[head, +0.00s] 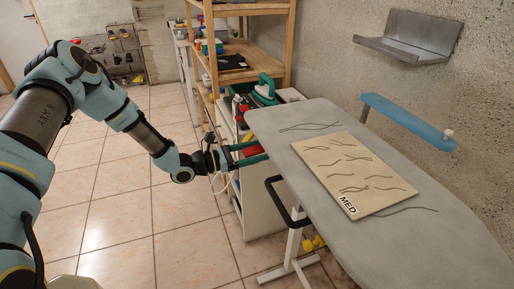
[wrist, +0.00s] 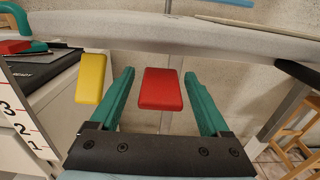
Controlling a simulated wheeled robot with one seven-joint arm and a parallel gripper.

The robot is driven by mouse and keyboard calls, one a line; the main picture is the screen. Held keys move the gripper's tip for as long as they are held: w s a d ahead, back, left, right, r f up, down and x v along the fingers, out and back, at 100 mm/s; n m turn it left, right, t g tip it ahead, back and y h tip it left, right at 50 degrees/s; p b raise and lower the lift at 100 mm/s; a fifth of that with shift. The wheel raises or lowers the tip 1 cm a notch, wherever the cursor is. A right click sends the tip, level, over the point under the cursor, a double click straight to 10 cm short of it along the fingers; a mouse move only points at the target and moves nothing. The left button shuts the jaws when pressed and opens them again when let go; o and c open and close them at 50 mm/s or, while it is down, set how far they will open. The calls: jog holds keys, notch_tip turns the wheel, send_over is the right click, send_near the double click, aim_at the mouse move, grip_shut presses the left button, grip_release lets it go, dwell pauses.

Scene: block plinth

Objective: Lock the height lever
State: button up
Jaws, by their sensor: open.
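My gripper (head: 264,151) is open beside the left edge of the grey ironing board (head: 275,128), low and near its underside. In the wrist view the two teal fingers of my gripper (wrist: 158,74) stand on either side of a red block-shaped handle (wrist: 161,89), with a gap on both sides. The red handle also shows between the fingers in the head view (head: 252,150). A yellow block-shaped handle (wrist: 91,78) is left of the left finger. No label shows which handle is the height lever. Their mountings are hidden or unclear.
A cream panel marked MED (head: 350,170) lies on the board. A black loop handle (head: 282,205) and a yellow knob (head: 314,243) are below its edge. A numbered white scale (wrist: 22,125) and a wooden shelf (head: 245,50) stand nearby. The tiled floor at left is clear.

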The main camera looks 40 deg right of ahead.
jog(key=shift+s+d, duration=0.15)
jog(key=shift+d, duration=0.1)
